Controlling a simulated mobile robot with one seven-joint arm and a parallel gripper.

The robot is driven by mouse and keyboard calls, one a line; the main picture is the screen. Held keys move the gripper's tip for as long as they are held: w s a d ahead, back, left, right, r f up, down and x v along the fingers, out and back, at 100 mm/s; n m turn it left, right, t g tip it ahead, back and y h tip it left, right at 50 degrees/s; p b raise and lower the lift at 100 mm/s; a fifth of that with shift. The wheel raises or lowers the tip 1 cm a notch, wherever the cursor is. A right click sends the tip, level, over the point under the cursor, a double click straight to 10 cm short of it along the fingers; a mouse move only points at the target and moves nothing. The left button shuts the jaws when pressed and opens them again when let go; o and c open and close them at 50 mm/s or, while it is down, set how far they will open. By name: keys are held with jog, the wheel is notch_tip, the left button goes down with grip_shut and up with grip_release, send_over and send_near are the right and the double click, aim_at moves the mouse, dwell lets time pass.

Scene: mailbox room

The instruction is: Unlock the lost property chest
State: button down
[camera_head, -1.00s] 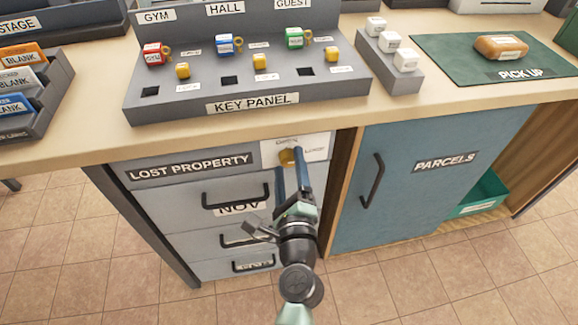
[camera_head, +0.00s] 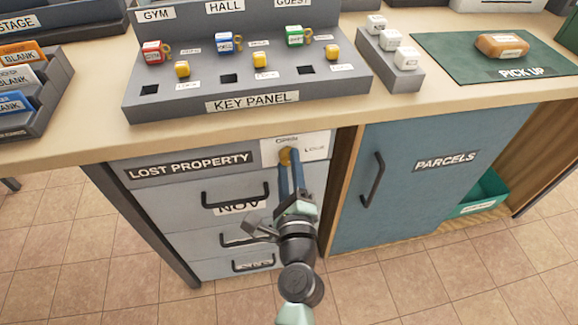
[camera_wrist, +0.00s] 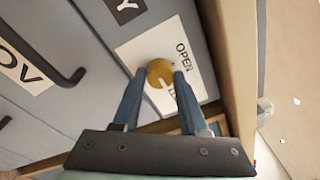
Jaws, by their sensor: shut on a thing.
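The lost property chest (camera_head: 150,185) is a grey drawer unit under the counter, with its drawers closed. At its upper right is a white plate (camera_head: 316,147) with the words OPEN and LOCK. A round yellow knob (camera_head: 285,155) sits on the plate; in the wrist view the knob (camera_wrist: 159,71) has a white line pointing towards the partly hidden LOCK word. My gripper (camera_head: 290,163) has its two blue fingers on either side of the knob and is shut on it. The wrist view shows the fingertips (camera_wrist: 160,82) at the knob's sides.
The key panel (camera_head: 252,103) stands on the counter above, with several coloured tags and yellow knobs. Black drawer handles (camera_head: 235,198) stick out left of my gripper. The floor in front is clear.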

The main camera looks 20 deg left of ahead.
jog(key=n+b, duration=0.4)
jog(key=shift+f+t+b, duration=0.3)
jog(key=shift+f+b, duration=0.1)
jog(key=n+y+b, duration=0.1)
jog(key=n+b, duration=0.4)
jog(key=shift+d, duration=0.1)
jog(key=n+b, duration=0.5)
jog(key=shift+y, duration=0.4)
jog(key=n+b, duration=0.3)
jog(key=n, duration=0.1)
jog(key=shift+r+n+y, duration=0.15)
jog(key=shift+n+y, duration=0.15)
jog(key=shift+b, duration=0.4)
jog(key=shift+c, duration=2.2)
grip_release()
jog(key=shift+w, duration=0.1)
jog(key=shift+r, duration=0.1)
jog(key=shift+d, duration=0.1)
